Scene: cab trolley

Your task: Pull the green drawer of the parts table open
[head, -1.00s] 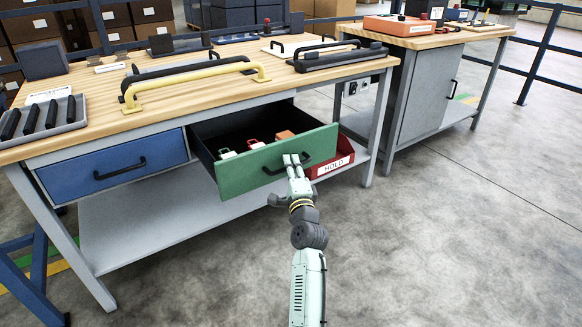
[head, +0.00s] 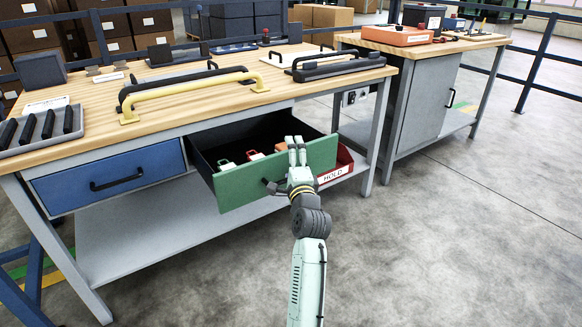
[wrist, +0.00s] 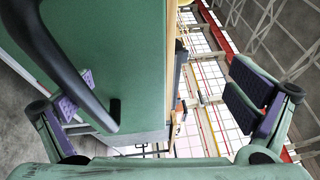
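The green drawer (head: 245,186) of the parts table (head: 98,118) stands partly open, with its dark interior and several small parts showing. Its black bar handle (wrist: 60,55) is large in the wrist view; in the head view my arm hides most or all of it. My gripper (head: 296,145) is at the drawer front, its fingertips near the top edge. In the wrist view my gripper (wrist: 165,92) is open with its fingers wide apart. One finger is partly hidden behind the handle bar; the other is out past the panel's edge. I cannot tell whether either touches.
A blue drawer (head: 110,180) to the left is shut. A yellow bar handle (head: 190,88) lies on the tabletop. A grey cabinet (head: 428,100) stands right; the floor in front is clear.

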